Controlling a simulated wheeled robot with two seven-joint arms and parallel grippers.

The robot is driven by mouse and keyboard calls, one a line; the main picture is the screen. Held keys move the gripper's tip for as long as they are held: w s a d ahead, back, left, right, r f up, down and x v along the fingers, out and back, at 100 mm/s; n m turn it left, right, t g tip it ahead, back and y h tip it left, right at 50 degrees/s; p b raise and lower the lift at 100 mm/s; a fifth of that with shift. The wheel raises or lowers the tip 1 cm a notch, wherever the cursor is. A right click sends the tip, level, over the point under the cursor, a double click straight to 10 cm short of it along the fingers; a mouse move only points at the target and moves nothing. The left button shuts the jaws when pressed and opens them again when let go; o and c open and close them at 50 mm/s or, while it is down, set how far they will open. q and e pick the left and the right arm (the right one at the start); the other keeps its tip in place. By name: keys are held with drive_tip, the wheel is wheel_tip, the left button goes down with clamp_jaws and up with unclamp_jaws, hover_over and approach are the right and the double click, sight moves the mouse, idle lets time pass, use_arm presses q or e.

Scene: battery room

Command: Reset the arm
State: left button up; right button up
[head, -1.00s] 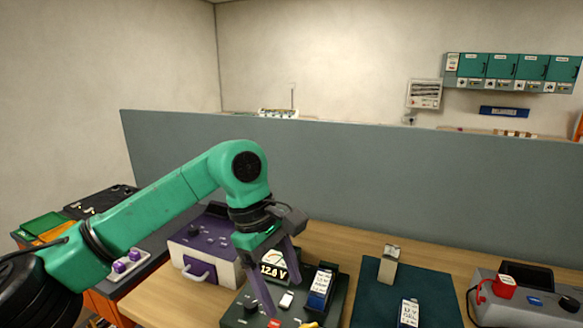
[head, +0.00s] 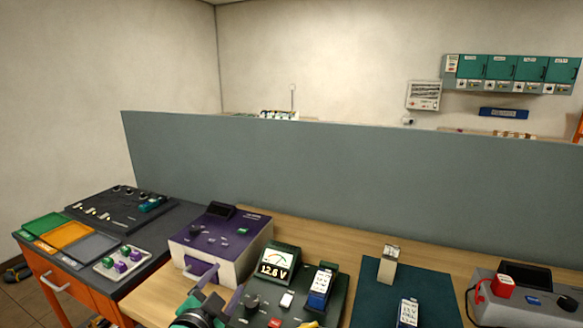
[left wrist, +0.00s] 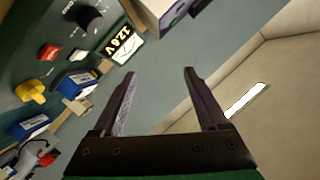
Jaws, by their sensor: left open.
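My left gripper shows at the bottom edge of the head view (head: 208,305), low in front of the purple-and-white device. In the left wrist view its two dark fingers (left wrist: 160,98) stand apart with nothing between them. The gripper is open and empty. Most of my left arm is out of the head view. My right gripper is not in view.
A dark green tester (head: 337,294) reading 12.6 V holds a blue-and-white battery (head: 320,288). Left of it is a purple-and-white device (head: 257,262). A dark mat (head: 445,288) and a grey charger (head: 540,306) lie right. A grey partition (head: 350,180) stands behind.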

use_arm(q)
drive_tip(key=s+a+f+n+g+y, duration=0.1)
drive_tip(key=s+a+f+n+g, duration=0.25)
drive_tip(key=s+f, duration=0.4)
drive_tip(key=s+a+f+n+g, duration=0.2)
drive_tip(key=s+f+g, duration=0.2)
drive_tip(key=s+f, duration=0.3)
drive_tip(key=s+a+f+n+g+y, duration=0.1)
drive_tip(key=s+a+f+n+g, duration=0.2)
drive_tip(key=s+f, duration=0.4)
drive_tip(key=s+f+m+g+b, duration=0.1)
drive_tip(key=s+f+b, duration=0.1)
drive_tip(key=f, duration=1.1)
drive_tip(key=s+f+g+b, duration=0.1)
drive_tip(key=f+b, duration=0.2)
drive_tip(key=f, duration=1)
drive_tip(key=s+a+f+g+b, duration=0.1)
drive_tip(key=s+a+f+b, duration=0.2)
drive_tip(key=s+f, duration=1.3)
wheel_tip(320, 180, down, 2)
drive_tip(key=shift+s+f, duration=0.1)
drive_tip(key=shift+s, duration=0.3)
drive_tip(key=shift+g, duration=0.25)
